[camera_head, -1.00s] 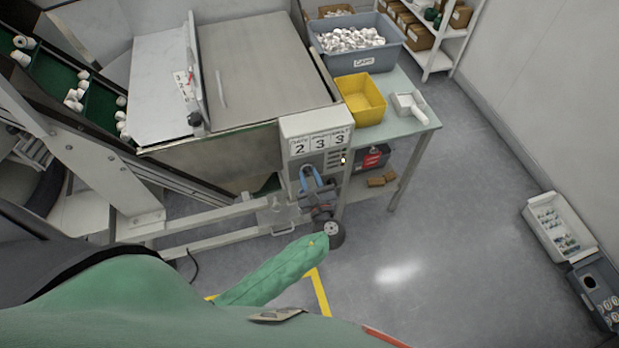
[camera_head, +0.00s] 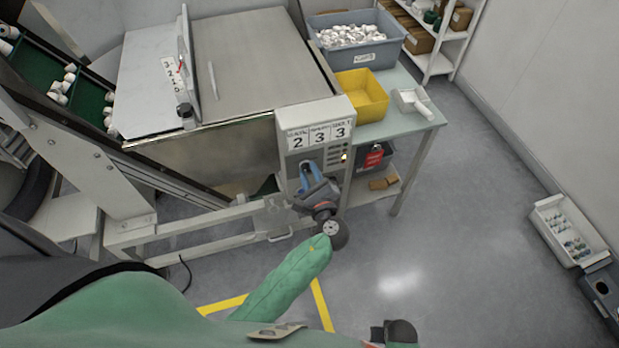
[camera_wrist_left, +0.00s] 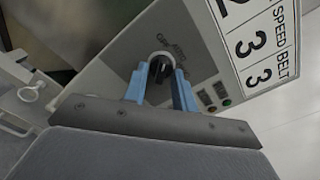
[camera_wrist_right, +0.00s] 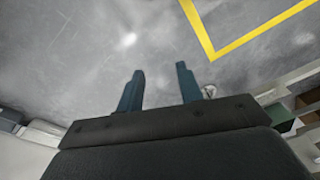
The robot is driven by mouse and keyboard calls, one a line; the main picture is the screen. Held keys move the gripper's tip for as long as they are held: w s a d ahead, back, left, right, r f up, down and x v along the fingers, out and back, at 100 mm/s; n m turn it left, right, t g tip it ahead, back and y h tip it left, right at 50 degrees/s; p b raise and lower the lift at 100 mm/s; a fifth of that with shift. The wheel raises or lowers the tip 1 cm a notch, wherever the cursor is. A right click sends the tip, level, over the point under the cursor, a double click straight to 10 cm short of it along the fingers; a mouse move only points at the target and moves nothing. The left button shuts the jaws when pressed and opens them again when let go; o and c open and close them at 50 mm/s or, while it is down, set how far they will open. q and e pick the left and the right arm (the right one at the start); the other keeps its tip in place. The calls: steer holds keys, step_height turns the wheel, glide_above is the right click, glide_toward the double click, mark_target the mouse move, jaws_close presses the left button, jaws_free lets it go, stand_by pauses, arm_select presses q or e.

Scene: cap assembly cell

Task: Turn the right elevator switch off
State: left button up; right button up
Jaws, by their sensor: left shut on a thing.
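The elevator control box (camera_head: 318,128) stands at the front right corner of the machine, with number cards reading 2, 3, 3. The switch (camera_wrist_left: 159,69) is a black knob in a pale round ring on the panel, with printed labels around it. My left gripper (camera_head: 307,168) reaches up to the panel from below. In the left wrist view, its blue fingers (camera_wrist_left: 161,80) are shut on the knob, one on each side. My right gripper (camera_wrist_right: 158,80) is open and empty over the grey floor. In the head view the right fingers are not visible.
A green-topped table (camera_head: 402,128) right of the box holds a yellow bin (camera_head: 361,97), a grey caps crate (camera_head: 350,55) and a white scoop (camera_head: 412,100). A white frame rail (camera_head: 200,232) runs below the machine.

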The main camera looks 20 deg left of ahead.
arm_select(q)
steer(key=shift+n+b, duration=0.5)
steer(key=shift+n, duration=0.1)
arm_select(e)
steer(key=shift+w+a+r, duration=0.1)
steer(key=shift+w+r, duration=0.1)
steer(key=shift+r, duration=0.65)
steer(key=shift+w+a+r, duration=0.15)
steer(key=shift+w+r, duration=0.1)
steer(key=shift+r, duration=0.65)
steer(key=shift+w+a+r, duration=0.1)
steer(key=shift+w+r, duration=0.1)
steer(key=shift+r, duration=0.65)
arm_select(q)
steer(key=o, duration=1)
steer(key=shift+s+d, duration=0.25)
steer(key=shift+s, duration=0.15)
steer(key=shift+b+v, duration=1.25)
steer(key=shift+v, duration=2.2)
arm_select(e)
step_height(320, 180, up, 11)
steer(key=shift+w+a+f, duration=0.2)
steer(key=shift+w+a, duration=0.1)
steer(key=shift+a, duration=0.05)
